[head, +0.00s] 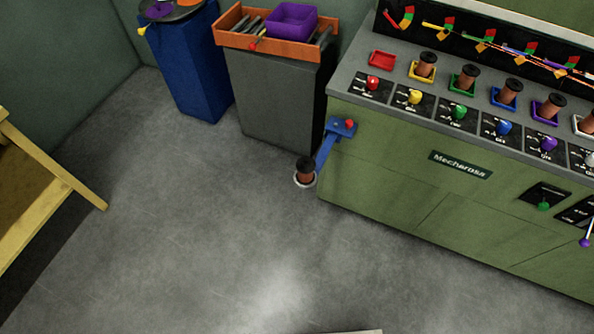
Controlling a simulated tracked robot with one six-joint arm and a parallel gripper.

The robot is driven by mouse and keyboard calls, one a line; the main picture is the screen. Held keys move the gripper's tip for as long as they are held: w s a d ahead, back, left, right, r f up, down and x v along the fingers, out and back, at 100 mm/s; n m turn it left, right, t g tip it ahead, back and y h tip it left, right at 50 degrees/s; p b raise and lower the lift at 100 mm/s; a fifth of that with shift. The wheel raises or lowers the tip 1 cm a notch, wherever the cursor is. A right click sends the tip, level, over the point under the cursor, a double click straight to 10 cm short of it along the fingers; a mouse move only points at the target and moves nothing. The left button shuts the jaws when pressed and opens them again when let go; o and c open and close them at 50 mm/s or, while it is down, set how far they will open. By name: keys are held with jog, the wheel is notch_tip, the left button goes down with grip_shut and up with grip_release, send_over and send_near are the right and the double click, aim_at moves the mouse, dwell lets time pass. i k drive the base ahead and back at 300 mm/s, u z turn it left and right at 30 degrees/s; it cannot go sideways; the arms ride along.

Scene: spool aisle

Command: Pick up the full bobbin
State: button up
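The red tray (382,59) at the row's left end is empty. I cannot tell from labels which bobbin is the full one. My gripper is not in view.
The green machine (400,180) fills the right, with coloured knobs along its top. A blue bracket (326,145) juts from its left corner. A grey cabinet (280,100) with an orange tray (262,43) and a blue bin (190,75) stand behind. A wooden frame (50,165) is left. The middle floor is clear.

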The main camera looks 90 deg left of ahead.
aim_at(306, 166)
jog(key=u, duration=0.05)
jog(key=k, duration=1.55)
jog(key=u, duration=2.6)
jog(key=i, duration=0.75)
jog(key=z, duration=0.05)
